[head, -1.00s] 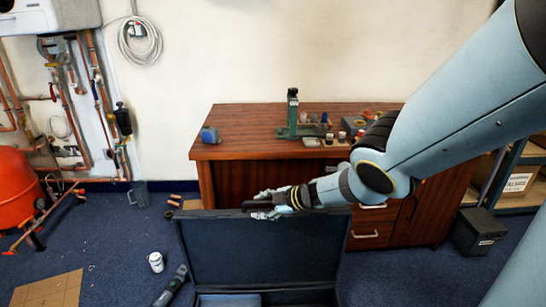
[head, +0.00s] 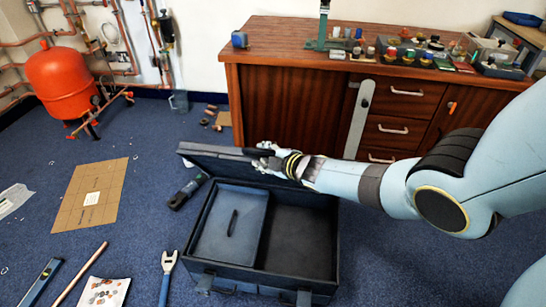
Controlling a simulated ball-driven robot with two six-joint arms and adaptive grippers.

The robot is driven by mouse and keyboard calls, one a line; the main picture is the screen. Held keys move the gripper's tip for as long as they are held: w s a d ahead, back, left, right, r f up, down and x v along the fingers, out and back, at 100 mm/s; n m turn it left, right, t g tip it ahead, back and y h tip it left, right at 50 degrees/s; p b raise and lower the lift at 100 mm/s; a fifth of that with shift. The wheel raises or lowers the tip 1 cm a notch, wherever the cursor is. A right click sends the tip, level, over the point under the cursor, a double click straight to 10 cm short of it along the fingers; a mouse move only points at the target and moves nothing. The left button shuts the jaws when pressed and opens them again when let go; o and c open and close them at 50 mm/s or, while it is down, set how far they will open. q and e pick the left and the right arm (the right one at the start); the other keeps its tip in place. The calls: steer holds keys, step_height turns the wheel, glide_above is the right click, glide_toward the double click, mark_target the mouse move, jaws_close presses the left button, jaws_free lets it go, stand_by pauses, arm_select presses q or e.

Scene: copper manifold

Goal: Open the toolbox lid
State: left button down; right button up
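The dark blue toolbox (head: 262,275) stands on the carpet with its inside showing. Its lid (head: 215,157) is raised along the far side and seen almost edge-on. My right gripper (head: 266,156) is at the lid's upper edge, right of the middle. Its fingers lie close around a dark part of that edge; whether they are closed on it or only touch it is unclear. My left gripper is out of view.
A wooden workbench (head: 290,100) with drawers stands behind the toolbox. A torch-like tool (head: 187,192) lies left of it and a wrench (head: 166,275) in front-left. Cardboard (head: 92,195) and a red tank (head: 68,82) are farther left. Some carpet between is bare.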

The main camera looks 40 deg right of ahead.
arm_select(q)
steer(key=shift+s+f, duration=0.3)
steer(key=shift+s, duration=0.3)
arm_select(e)
steer(key=shift+s+a+f, duration=0.3)
steer(key=shift+a, duration=0.1)
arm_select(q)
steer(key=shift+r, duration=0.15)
arm_select(e)
steer(key=shift+r, duration=0.1)
